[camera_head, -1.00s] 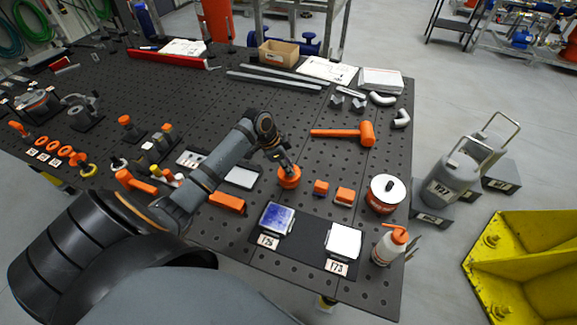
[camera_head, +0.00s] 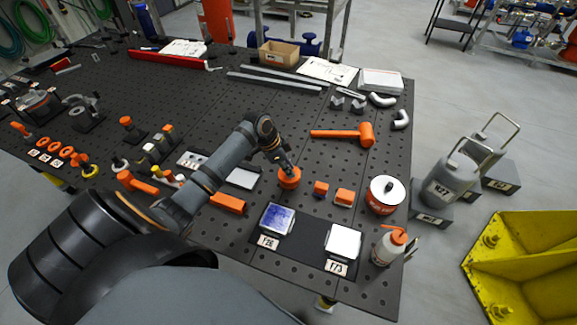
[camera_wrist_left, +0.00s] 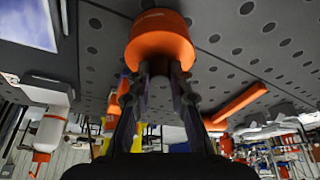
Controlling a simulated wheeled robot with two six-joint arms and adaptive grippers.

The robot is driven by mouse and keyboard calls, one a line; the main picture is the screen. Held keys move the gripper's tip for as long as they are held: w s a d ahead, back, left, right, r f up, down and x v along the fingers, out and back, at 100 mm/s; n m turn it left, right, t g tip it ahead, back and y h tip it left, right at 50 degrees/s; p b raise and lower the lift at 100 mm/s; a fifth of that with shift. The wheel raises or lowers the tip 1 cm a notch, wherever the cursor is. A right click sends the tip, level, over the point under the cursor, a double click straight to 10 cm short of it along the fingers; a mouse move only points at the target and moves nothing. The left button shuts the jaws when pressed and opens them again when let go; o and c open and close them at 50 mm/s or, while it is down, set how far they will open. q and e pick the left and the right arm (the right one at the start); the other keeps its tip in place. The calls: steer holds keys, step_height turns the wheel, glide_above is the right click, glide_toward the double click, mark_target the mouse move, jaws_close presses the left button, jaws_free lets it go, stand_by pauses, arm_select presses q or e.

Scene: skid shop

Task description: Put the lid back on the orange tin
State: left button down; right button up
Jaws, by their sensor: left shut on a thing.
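My right gripper is in neither view.
Two small orange blocks (camera_head: 321,188) (camera_head: 344,197) lie right of the tin. A larger orange can with a white top (camera_head: 387,187) stands farther right. A blue-topped square (camera_head: 277,218) and a white-topped square (camera_head: 343,241) lie in front. An orange mallet (camera_head: 345,133) lies behind.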

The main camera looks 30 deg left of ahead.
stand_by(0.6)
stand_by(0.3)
arm_select(q)
steer(key=c, duration=1.1)
jaws_free()
steer(key=shift+c, duration=0.2)
steer(key=o, duration=0.5)
steer(key=shift+c, duration=0.2)
step_height(320, 180, up, 7)
steer(key=p, duration=0.7)
steer(key=shift+p, duration=0.3)
